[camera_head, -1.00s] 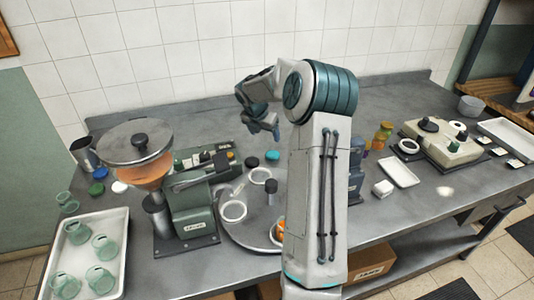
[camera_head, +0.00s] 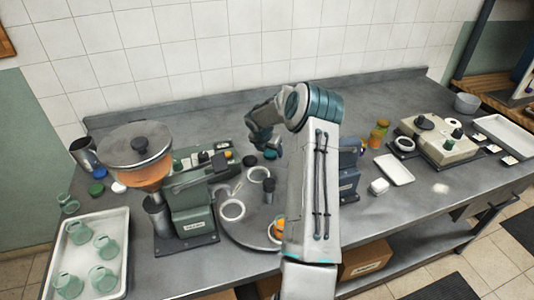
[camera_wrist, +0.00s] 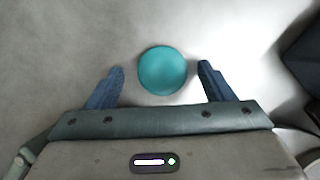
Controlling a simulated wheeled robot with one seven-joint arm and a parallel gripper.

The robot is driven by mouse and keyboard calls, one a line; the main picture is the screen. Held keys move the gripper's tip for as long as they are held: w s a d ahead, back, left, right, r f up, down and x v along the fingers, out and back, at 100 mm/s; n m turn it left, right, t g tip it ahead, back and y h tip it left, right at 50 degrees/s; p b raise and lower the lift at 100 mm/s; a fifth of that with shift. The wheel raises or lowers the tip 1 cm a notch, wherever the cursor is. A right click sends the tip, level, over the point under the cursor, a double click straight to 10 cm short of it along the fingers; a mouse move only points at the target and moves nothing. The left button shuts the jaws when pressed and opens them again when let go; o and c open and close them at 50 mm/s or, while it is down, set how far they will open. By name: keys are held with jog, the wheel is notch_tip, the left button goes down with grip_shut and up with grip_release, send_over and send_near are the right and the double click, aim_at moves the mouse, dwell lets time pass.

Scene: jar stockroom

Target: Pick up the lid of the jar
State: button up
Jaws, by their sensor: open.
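A round teal lid (camera_wrist: 162,70) lies flat on the grey metal bench in the wrist view. My gripper (camera_wrist: 161,80) is open, with one blue finger on each side of the lid and a gap between each finger and the lid. In the head view my gripper (camera_head: 272,150) is low over the bench behind the round turntable, and the teal lid is mostly hidden by it. I cannot tell how high the fingertips are above the bench.
A filling machine with a steel hopper (camera_head: 137,145) stands left, beside a white tray (camera_head: 118,225) of green glass jars. Blue, green and white lids lie near the hopper. A black lid (camera_head: 249,160) is just left of my gripper. Small orange jars (camera_head: 378,135) stand right. The bench behind is clear.

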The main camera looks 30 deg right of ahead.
jog(key=shift+f, duration=0.2)
jog(key=c, duration=1)
jog(key=shift+r, duration=0.15)
